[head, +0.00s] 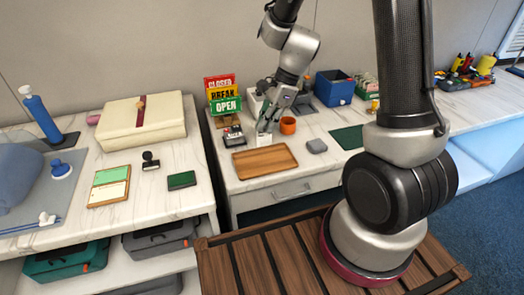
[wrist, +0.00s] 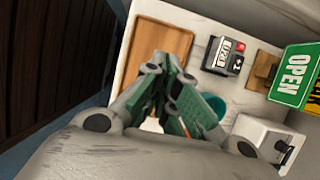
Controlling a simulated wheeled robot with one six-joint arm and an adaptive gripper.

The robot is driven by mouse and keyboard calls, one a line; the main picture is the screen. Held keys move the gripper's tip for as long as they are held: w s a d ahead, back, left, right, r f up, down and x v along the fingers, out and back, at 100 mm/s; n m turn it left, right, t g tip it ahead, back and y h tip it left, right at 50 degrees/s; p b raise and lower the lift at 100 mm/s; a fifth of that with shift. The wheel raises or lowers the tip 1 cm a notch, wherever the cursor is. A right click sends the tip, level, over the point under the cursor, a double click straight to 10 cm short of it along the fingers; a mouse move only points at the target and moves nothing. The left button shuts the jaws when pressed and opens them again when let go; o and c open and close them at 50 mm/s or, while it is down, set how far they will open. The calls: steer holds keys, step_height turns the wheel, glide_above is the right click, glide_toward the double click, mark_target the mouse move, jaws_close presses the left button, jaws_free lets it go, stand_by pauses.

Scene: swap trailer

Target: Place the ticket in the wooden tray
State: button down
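My gripper (head: 268,127) points down over the middle counter, just behind the wooden tray (head: 265,161). In the wrist view the gripper's fingers (wrist: 170,88) stand close together, and the tray (wrist: 158,50) lies beyond them at the upper left. The tray looks empty. A small pale patch shows at the fingertips in the head view; I cannot tell whether it is the ticket or part of the fingers. No ticket can be made out clearly, and the fingers hide what lies between them.
A number counter (head: 233,136) stands left of the gripper, with a stack of signs (head: 224,95) behind it. An orange cup (head: 288,125) is close on the right. A white box (wrist: 265,138) shows in the wrist view.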

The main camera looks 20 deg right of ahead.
mark_target(266, 140)
steer(key=shift+f, duration=3.1)
steer(key=shift+f, duration=0.15)
steer(key=c, duration=1.6)
jaws_free()
steer(key=shift+c, duration=0.2)
steer(key=v, duration=1.2)
steer(key=s+d+r+n+t+h, duration=0.2)
steer(key=s+d+r+n, duration=0.3)
steer(key=s+r+n, duration=0.3)
steer(key=s+d+r+n+t+h, duration=0.2)
steer(key=s+d+r+n, duration=0.2)
steer(key=s+r+n, duration=0.4)
steer(key=s+n, duration=0.2)
steer(key=s, duration=0.1)
steer(key=shift+s+d+h, duration=0.15)
steer(key=shift+d+h, duration=0.15)
steer(key=shift+d, duration=0.1)
